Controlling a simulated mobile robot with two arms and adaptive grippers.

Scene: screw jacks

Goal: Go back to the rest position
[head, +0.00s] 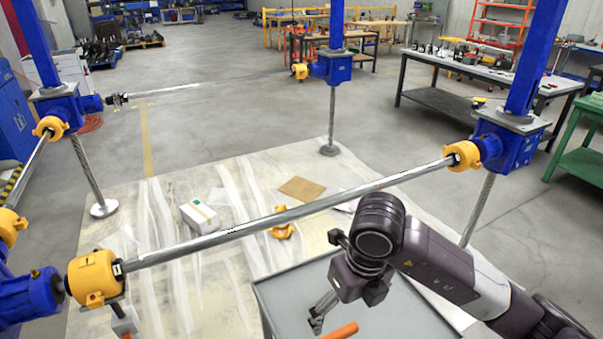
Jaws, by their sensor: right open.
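My right gripper (326,281) is open and empty, with its fingers pointing left. It hangs above a grey cart top (285,289), at the near side of the long shaft. My left gripper is not in view. Blue screw jacks stand at the left, at the back (332,67) and at the right (509,143). A long steel shaft (290,213) runs between the yellow coupling at the near left (95,279) and the yellow coupling at the right (463,156).
An orange handle (341,331) shows below my right gripper. A white box (199,216), a yellow part (282,231) and brown cardboard (301,188) lie on the floor sheet. A workbench (470,69) and a green table (583,160) stand at the right.

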